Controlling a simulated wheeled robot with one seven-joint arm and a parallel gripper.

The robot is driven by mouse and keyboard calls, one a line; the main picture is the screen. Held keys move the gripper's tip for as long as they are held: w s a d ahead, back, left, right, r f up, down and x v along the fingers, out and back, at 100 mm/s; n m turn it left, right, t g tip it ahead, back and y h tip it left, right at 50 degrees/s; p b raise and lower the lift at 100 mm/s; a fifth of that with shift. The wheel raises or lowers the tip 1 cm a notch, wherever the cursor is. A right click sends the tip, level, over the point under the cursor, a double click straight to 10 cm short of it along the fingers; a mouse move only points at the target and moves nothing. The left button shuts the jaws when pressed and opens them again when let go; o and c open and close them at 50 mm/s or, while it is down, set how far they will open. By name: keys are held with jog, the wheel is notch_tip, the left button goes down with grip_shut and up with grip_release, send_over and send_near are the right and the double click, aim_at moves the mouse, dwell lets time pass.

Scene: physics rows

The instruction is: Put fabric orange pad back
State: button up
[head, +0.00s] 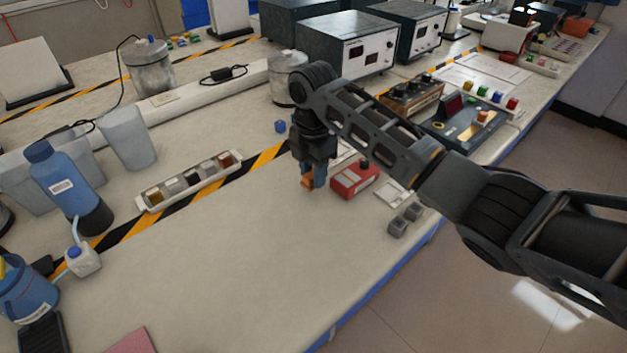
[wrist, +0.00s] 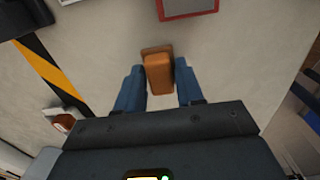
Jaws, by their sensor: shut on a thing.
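My gripper (head: 313,181) points down low over the middle of the bench. Its blue fingers are closed on the orange pad (head: 306,184), which shows as a small orange block beside the fingertips. In the wrist view the orange pad (wrist: 159,75) sits between the two blue fingertips (wrist: 160,85). The fingers hide its sides, and I cannot tell whether its underside touches the bench.
A compartment tray (head: 190,182) and a blue cube (head: 280,126) lie left. The bench (head: 225,255) in front is clear.

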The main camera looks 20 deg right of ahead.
jog(key=shift+f, duration=1.75)
jog(key=shift+f, duration=0.2)
jog(key=o, duration=1.1)
jog(key=shift+r, duration=0.1)
notch_tip(320, 180, up, 12)
jog(key=shift+r+b, duration=0.15)
jog(key=shift+b, duration=0.3)
